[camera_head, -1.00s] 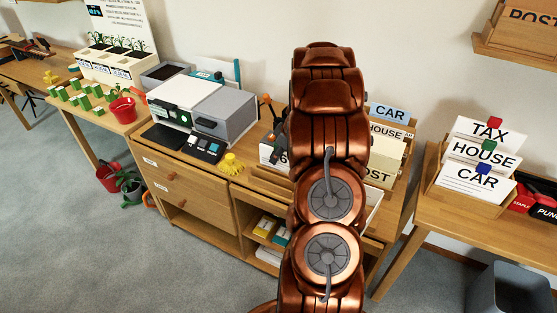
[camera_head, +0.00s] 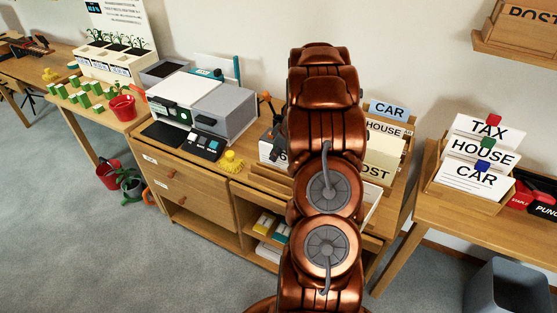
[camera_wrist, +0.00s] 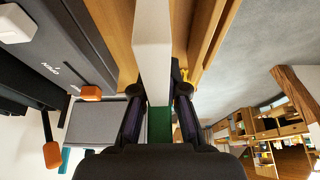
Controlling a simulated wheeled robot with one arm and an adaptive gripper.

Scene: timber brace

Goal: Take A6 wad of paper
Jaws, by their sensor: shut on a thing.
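In the wrist view my gripper (camera_wrist: 158,98) has its two dark fingers on either side of a pale white slab (camera_wrist: 153,45), and it is shut on it. The slab looks like the A6 wad of paper, but no label on it can be read. A green patch (camera_wrist: 160,125) shows below the slab, between the fingers. In the head view my own copper arm hides the gripper and whatever it holds.
The wooden desk (camera_head: 222,190) carries a white and grey machine (camera_head: 205,105), a yellow thing (camera_head: 231,161) and card dividers marked CAR (camera_head: 388,110) and HOUSE. A card box (camera_head: 470,200) stands on the right table. A grey bin (camera_head: 508,288) is on the floor at right.

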